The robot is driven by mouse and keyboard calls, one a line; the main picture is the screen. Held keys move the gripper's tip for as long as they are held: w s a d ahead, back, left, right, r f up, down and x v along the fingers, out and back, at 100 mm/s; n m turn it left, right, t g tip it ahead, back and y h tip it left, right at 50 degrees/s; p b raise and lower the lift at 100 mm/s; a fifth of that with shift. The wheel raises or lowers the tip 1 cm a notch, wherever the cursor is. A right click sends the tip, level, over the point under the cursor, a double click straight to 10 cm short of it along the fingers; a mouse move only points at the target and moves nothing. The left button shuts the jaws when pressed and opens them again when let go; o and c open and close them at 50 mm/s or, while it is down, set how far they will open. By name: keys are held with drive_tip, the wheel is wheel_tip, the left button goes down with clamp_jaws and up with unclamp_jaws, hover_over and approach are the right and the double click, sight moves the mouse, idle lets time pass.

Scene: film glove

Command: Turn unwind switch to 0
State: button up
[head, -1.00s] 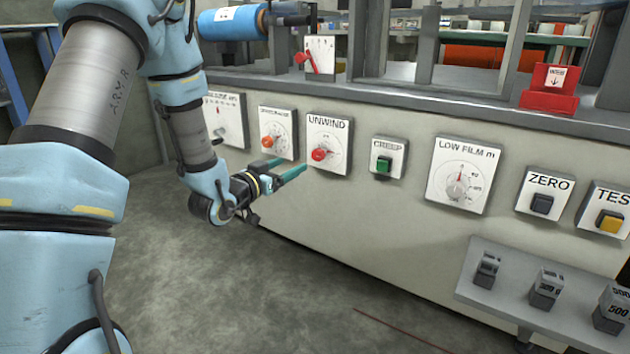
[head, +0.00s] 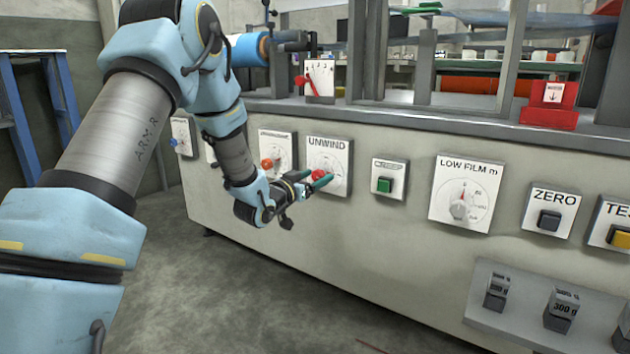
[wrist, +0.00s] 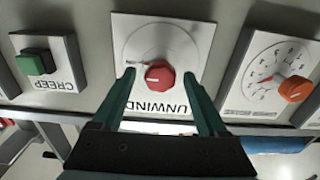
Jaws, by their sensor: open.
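The unwind switch is a red knob (head: 319,176) on a white plate (head: 340,157) marked UNWIND, on the machine's front panel. In the wrist view the plate is upside down, and the red knob (wrist: 159,76) sits between my two green fingers. My gripper (head: 322,181) is at the knob in the head view and partly covers it. In the wrist view my gripper (wrist: 158,78) is open, one finger on each side of the knob, with gaps visible. The scale marks around the knob are too small to read.
An orange knob (head: 267,163) is on the plate to the left. A green button (head: 384,185) is to the right, then the LOW FILM dial (head: 459,209) and the ZERO button (head: 549,220). A shelf with weights (head: 485,303) juts out at lower right.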

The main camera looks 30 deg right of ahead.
drive_tip(key=shift+c, duration=0.3)
clamp_jaws()
idle(0.4)
